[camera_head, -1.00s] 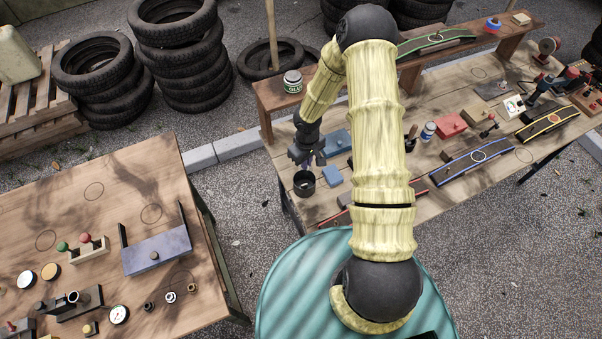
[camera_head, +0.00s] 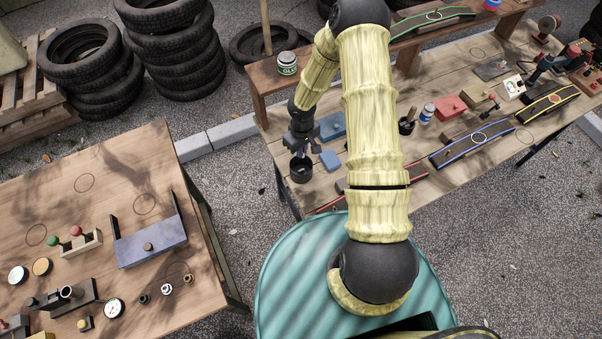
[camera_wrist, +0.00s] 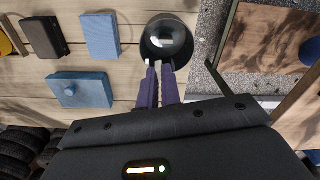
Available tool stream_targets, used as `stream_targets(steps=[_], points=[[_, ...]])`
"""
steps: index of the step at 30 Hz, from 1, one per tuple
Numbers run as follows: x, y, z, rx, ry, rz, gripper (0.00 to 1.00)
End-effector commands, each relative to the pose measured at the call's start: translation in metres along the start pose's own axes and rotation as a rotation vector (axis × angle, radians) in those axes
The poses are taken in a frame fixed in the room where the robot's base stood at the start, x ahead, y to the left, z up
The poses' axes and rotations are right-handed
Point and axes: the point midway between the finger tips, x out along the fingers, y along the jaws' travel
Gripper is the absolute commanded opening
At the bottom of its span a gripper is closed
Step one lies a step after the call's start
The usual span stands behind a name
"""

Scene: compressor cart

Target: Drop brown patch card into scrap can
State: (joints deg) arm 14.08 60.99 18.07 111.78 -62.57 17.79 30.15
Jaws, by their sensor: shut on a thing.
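The scrap can (camera_head: 301,174) is a small black round can on the near left end of the far workbench. In the wrist view the can (camera_wrist: 148,50) is seen from above, with a pale shape inside it. My gripper (camera_head: 300,154) is over the can, pointing down. In the wrist view my gripper's purple fingers (camera_wrist: 159,70) are close together, with their tips at the can's rim. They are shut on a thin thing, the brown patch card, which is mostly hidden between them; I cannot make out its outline.
A blue block (camera_head: 330,160) and a larger blue box (camera_head: 332,127) stand close beside the can. A glue tin (camera_head: 287,64) stands on the raised shelf behind. The workbench (camera_head: 450,180) holds several tools and curved strips to the right.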

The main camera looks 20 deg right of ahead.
Motion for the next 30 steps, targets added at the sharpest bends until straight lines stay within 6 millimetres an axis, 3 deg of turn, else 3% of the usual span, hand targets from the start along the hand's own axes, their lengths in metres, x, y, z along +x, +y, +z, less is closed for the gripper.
stream_targets(steps=[1, 6, 16, 20, 30], points=[[0.011, 0.0, 0.0, 0.0, 0.0, 0.0, 0.0], [0.021, 0.001, 0.0, 0.002, 0.0, 0.0, 0.0], [0.021, -0.003, -0.002, -0.007, 0.0, 0.0, 0.0], [0.021, -0.003, -0.002, -0.008, 0.0, 0.0, 0.29], [0.02, 0.0, 0.0, -0.001, 0.001, 0.0, 0.31]])
